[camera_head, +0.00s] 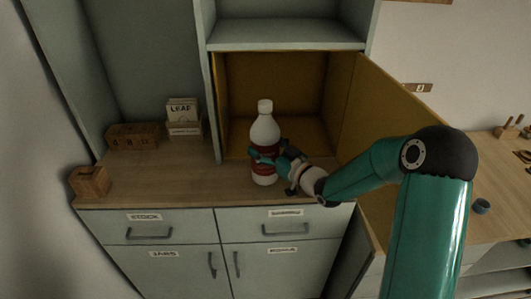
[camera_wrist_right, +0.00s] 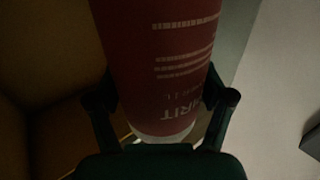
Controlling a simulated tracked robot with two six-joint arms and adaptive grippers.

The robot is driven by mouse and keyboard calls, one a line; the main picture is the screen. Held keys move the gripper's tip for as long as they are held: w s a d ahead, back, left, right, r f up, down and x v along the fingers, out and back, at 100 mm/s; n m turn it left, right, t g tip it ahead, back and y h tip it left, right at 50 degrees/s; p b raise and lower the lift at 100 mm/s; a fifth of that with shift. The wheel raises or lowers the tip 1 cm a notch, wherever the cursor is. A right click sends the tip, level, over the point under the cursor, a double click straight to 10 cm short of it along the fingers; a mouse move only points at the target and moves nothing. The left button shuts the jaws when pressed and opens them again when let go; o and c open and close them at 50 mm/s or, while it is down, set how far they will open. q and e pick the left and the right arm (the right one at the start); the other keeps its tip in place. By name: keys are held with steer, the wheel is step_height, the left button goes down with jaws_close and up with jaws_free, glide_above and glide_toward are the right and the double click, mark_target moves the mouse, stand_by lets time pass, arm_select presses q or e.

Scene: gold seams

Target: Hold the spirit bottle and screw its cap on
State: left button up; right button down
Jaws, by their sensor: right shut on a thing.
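The spirit bottle (camera_head: 264,134) is white with a red label and stands upright at the front of the wooden counter, before the open cupboard. Its top end is white and wider than the neck; I cannot tell whether this is a cap. My right gripper (camera_head: 267,156) is shut on the bottle around its lower half, coming from the right. In the right wrist view the red label (camera_wrist_right: 165,60) with part of the word SPIRIT fills the space between the two fingers (camera_wrist_right: 165,103). No loose cap can be made out for sure. My left gripper is not in view.
The cupboard's yellow door (camera_head: 398,125) stands open on the right. A card box (camera_head: 184,127) and wooden blocks (camera_head: 90,182) sit on the counter (camera_head: 190,180) at left.

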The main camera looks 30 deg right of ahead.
step_height(320, 180, down, 2)
steer(key=shift+d+f, duration=0.1)
steer(key=shift+f, duration=0.05)
steer(key=shift+c, duration=1.7)
jaws_free()
steer(key=shift+f, duration=0.2)
steer(key=o, duration=0.3)
steer(key=shift+o, duration=0.2)
steer(key=shift+r, duration=0.15)
